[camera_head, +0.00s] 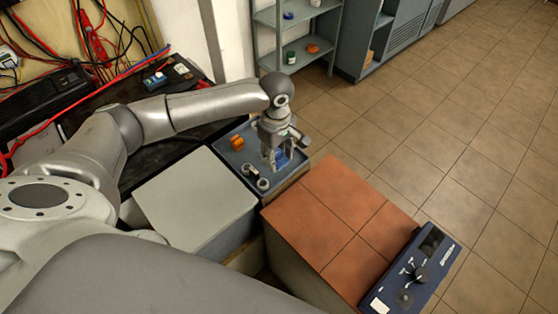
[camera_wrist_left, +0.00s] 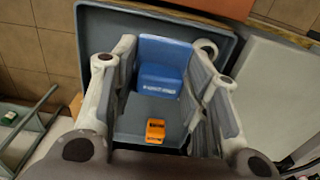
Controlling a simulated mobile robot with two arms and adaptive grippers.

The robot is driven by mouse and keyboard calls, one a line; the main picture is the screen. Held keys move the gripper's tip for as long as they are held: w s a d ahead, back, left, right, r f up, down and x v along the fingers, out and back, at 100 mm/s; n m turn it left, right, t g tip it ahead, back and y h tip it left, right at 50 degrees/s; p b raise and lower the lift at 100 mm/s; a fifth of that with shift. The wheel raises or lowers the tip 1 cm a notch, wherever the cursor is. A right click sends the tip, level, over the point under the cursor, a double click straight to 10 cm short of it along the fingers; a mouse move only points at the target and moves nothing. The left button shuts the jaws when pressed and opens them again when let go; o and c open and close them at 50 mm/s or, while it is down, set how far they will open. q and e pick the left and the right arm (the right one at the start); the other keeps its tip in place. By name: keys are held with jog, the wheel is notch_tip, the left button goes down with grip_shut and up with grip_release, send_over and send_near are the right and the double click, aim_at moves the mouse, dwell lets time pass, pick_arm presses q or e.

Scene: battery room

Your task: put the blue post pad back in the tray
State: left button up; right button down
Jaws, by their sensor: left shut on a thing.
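The blue post pad (camera_wrist_left: 163,62) is between the fingers of my left gripper (camera_head: 274,160), which is shut on it. In the head view the blue pad (camera_head: 281,159) shows partly behind the fingers. The grey-blue tray (camera_head: 228,160) lies below, and my gripper points down over its right part. In the wrist view the tray (camera_wrist_left: 95,18) surrounds the pad and fingers. I cannot tell whether the pad touches the tray floor. My right gripper is not in view.
An orange piece (camera_head: 237,143) sits in the tray's left part, and grey rings (camera_head: 262,184) lie near its front corner. A pale grey box (camera_head: 190,200) and a red-brown tiled top (camera_head: 340,215) with a blue meter (camera_head: 415,270) stand in front. A shelf (camera_head: 300,45) stands behind.

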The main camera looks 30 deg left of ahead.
aim_at(279, 160)
pick_arm(q)
jog(key=w+f, duration=0.2)
jog(key=shift+w+a+f, duration=0.1)
jog(key=shift+a+f, duration=0.2)
jog(key=shift+f, duration=0.1)
notch_tip(279, 160, down, 3)
jog(key=shift+r, duration=0.1)
jog(key=o, duration=1)
